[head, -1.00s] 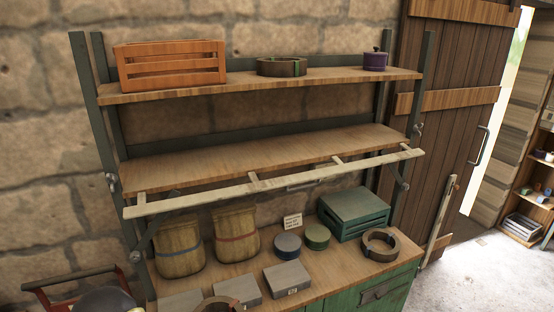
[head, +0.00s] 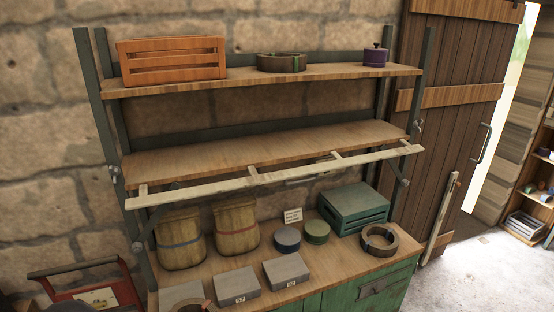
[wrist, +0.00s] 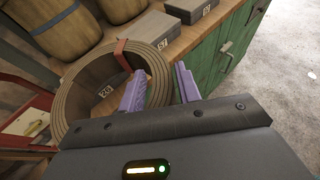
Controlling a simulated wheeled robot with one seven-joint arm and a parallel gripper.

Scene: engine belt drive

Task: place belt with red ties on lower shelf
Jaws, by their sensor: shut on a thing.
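The belt with red ties (wrist: 78,92) is a brown coil with a red tie (wrist: 121,52) across its wall, large in the wrist view. My gripper (wrist: 160,74) is shut on the coil's wall, one purple finger inside the ring and one outside. In the head view only a small piece of the coil (head: 193,306) shows at the bottom edge, and the gripper is out of sight. The lower shelf (head: 260,148) is a bare wooden board below the top shelf (head: 340,72). A pale slatted rail (head: 230,186) runs along its front.
On the top shelf are an orange crate (head: 172,60), a green-tied belt (head: 281,62) and a purple pot (head: 375,56). The workbench (head: 325,275) holds sacks, grey boxes, two round tins (head: 287,239), a green crate (head: 353,208) and another coil (head: 380,240).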

